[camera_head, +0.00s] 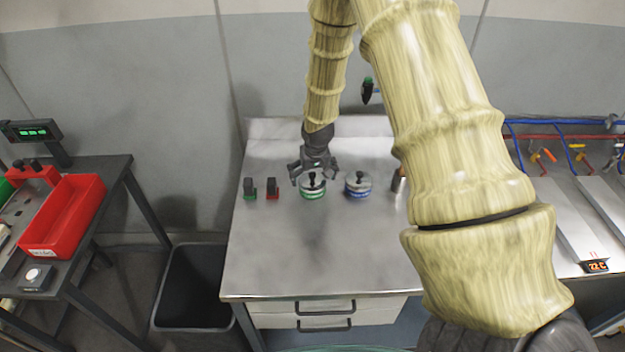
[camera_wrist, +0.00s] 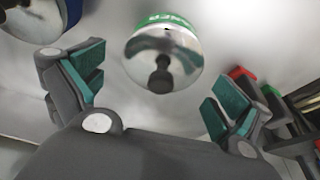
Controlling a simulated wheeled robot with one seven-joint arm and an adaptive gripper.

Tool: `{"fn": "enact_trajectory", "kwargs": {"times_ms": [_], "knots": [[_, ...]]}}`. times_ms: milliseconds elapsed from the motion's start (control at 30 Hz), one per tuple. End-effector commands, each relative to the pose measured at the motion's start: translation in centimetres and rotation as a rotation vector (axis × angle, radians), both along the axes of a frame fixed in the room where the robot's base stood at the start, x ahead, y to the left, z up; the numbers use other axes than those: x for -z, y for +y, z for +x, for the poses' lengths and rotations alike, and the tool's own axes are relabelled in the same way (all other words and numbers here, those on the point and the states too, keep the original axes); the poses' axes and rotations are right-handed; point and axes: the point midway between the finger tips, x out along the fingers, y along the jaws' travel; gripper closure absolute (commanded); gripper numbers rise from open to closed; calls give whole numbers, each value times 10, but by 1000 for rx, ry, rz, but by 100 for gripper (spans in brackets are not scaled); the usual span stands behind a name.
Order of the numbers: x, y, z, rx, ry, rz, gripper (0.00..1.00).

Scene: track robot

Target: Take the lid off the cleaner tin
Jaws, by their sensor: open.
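The cleaner tin (camera_head: 312,191) is the one with the green band; it stands upright on the steel table. Its shiny lid (camera_wrist: 146,62) with a dark knob (camera_wrist: 160,78) is on it. The green label (camera_wrist: 165,20) shows the letters "NER" in the wrist view. My gripper (camera_head: 314,172) is open just above and behind the tin. In the wrist view the teal-padded fingers (camera_wrist: 155,92) stand apart, with the knob between them in the picture; I see no contact. My gripper holds nothing.
A blue-banded tin (camera_head: 358,187) with a similar knob stands close on the right. A green-based block (camera_head: 249,188) and a red-based block (camera_head: 272,188) stand left. A dark bin (camera_head: 192,287) is on the floor. The table front (camera_head: 300,255) is clear.

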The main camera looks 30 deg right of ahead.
Motion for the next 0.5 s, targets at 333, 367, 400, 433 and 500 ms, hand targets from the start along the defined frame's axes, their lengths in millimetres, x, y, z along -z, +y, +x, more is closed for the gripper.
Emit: {"fn": "enact_trajectory", "kwargs": {"times_ms": [333, 367, 400, 433, 500], "knots": [[0, 0, 0, 0, 0, 0, 26], [0, 0, 0, 0, 0, 0, 31], [0, 0, 0, 0, 0, 0, 38], [0, 0, 0, 0, 0, 0, 44], [0, 0, 0, 0, 0, 0, 48]]}}
